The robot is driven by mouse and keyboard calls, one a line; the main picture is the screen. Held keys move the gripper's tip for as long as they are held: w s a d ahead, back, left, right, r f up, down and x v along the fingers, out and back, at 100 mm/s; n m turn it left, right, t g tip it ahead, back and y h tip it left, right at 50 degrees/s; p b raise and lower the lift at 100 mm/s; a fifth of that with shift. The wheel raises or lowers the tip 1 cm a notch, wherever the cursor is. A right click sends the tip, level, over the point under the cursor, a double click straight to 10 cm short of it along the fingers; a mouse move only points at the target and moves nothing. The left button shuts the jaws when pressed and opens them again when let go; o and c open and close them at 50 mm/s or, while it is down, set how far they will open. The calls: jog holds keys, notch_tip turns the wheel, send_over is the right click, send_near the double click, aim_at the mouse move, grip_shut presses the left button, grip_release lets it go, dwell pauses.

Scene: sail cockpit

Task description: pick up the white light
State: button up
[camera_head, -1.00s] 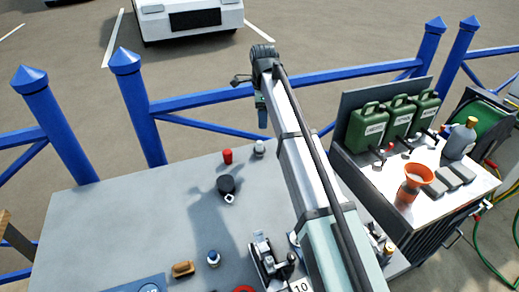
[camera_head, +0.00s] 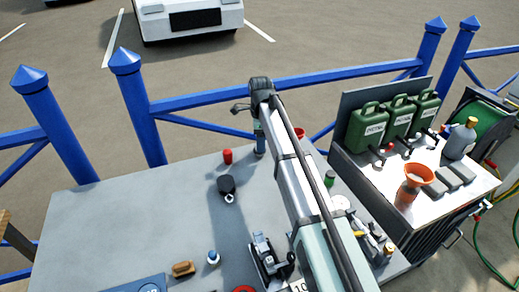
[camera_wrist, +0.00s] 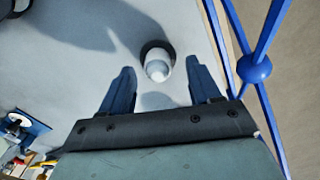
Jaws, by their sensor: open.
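The white light (camera_wrist: 157,66) stands on the grey table in the wrist view, a pale rounded body with a dark ring or shadow around its far side. It lies between and just beyond the fingertips of my gripper (camera_wrist: 160,70). My gripper is open, one blue finger on each side of the light, with a gap to both. In the head view, my gripper (camera_head: 260,143) points down at the table's far edge and hides most or all of the light.
A red can (camera_head: 227,157) stands just left of my gripper. A black round item (camera_head: 226,185) with a pale tag sits nearer. A blue railing (camera_head: 330,75) runs behind the table (camera_head: 110,215). Green jerrycans (camera_head: 370,127) stand on a side bench. The table's left part is clear.

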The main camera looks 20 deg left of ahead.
jog(key=shift+s+a+f, duration=0.1)
jog(key=shift+f, duration=0.9)
jog(key=shift+s+a+f, duration=0.1)
jog(key=shift+f, duration=0.85)
jog(key=shift+c, duration=0.3)
jog(key=c, duration=0.8)
jog(key=shift+o, duration=0.2)
jog(key=shift+r, duration=0.1)
